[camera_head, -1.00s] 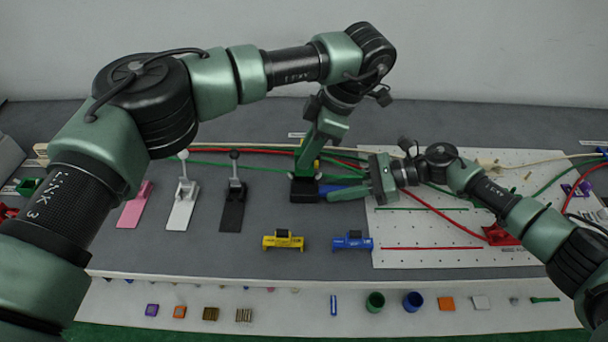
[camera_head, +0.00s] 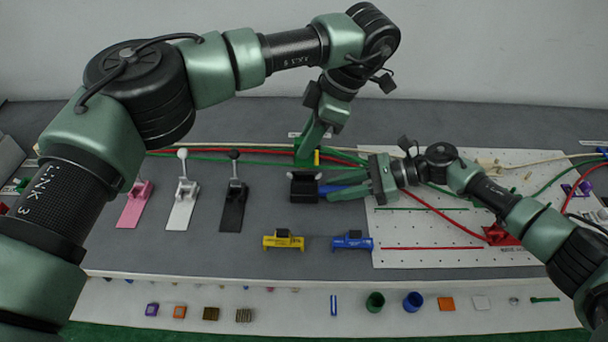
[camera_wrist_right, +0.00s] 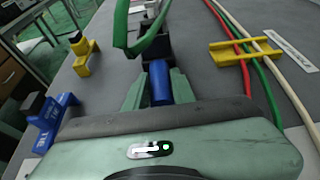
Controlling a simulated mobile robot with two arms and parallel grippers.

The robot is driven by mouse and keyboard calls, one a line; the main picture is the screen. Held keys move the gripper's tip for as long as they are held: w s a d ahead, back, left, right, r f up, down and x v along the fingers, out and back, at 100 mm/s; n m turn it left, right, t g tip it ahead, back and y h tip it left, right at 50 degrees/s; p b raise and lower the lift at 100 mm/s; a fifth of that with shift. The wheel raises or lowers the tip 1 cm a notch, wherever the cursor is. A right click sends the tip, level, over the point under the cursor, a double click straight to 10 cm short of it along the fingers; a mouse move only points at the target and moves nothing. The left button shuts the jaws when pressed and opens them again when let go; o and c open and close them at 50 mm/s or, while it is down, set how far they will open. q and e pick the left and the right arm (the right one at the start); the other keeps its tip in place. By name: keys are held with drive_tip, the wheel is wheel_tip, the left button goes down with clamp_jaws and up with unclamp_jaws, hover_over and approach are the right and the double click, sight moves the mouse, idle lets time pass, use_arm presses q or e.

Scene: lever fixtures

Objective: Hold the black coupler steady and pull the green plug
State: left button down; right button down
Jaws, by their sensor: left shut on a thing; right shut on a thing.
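The black coupler (camera_head: 304,187) stands on the grey bench with an open top; it also shows partly in the wrist view (camera_wrist_right: 126,72). A blue cylinder (camera_wrist_right: 160,82) sticks out of its near side, and my right gripper (camera_head: 335,190) is shut on it. My left gripper (camera_head: 309,150) is above and behind the coupler, apart from it, and shut. The green plug (camera_head: 301,153) appears to be between its fingers, mostly hidden. In the wrist view, bright green shapes hang over the coupler; I cannot tell plug from fingers there.
Red, green and white cables (camera_wrist_right: 262,60) run past the coupler through a yellow clip (camera_wrist_right: 240,52). Black (camera_head: 233,205), white and pink levers stand at left. A yellow fixture (camera_head: 283,242) and a blue fixture (camera_head: 352,242) stand in front. A white pegboard (camera_head: 430,225) lies at right.

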drive_tip(key=c, duration=1.1)
unclamp_jaws()
drive_tip(key=shift+d, duration=0.1)
drive_tip(key=v, duration=1.1)
drive_tip(key=shift+d+r, duration=0.25)
drive_tip(key=shift+d, duration=0.1)
